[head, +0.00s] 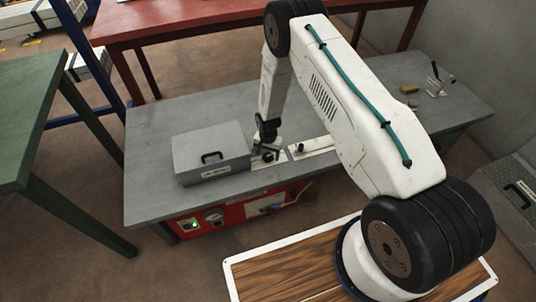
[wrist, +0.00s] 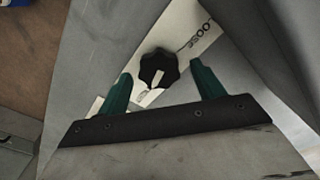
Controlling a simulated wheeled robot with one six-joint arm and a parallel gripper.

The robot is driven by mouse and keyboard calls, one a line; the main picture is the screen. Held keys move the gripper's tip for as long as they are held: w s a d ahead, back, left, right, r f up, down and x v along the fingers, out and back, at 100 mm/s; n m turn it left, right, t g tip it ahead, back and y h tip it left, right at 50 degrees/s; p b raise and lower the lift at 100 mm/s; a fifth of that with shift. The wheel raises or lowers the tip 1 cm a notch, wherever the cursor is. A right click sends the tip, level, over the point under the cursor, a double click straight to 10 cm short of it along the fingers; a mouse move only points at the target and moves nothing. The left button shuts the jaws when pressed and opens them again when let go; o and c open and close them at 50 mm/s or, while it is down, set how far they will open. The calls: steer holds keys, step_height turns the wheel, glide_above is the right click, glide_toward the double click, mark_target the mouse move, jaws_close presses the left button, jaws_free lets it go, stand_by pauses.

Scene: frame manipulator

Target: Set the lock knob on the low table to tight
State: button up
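The lock knob (wrist: 158,68) is black and lobed, with a pale pointer mark running toward the lower part of the wrist view. It sits on a white plate (wrist: 178,32) with the word LOOSE printed to the knob's upper right. No other word is legible. My gripper (wrist: 161,69) has its two green fingers apart, one on each side of the knob; I cannot tell whether they touch it. In the head view my gripper (head: 267,145) is low over the grey low table (head: 150,130), just right of the grey box, and hides much of the knob there.
The grey box (head: 211,152) with a black handle stands close left of my gripper. Another white plate (head: 312,147) with a black peg lies to the right. Small blocks (head: 408,89) and a lever fixture (head: 436,82) are at the right end.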

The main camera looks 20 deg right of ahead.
steer(key=shift+s, duration=0.1)
steer(key=shift+r, duration=3.85)
steer(key=shift+s, duration=0.15)
steer(key=s+n+g, duration=0.2)
steer(key=s, duration=0.3)
step_height(320, 180, up, 35)
steer(key=n+g, duration=0.2)
steer(key=n, duration=0.2)
glide_above(268, 156)
steer(key=s+d, duration=0.2)
steer(key=s, duration=1.8)
steer(key=s+d+r+n+t, duration=0.1)
steer(key=s+r+t, duration=0.4)
steer(key=s+r, duration=1.2)
steer(key=shift+s+d+r+n, duration=0.25)
steer(key=shift+s+n, duration=0.05)
steer(key=shift+s, duration=0.25)
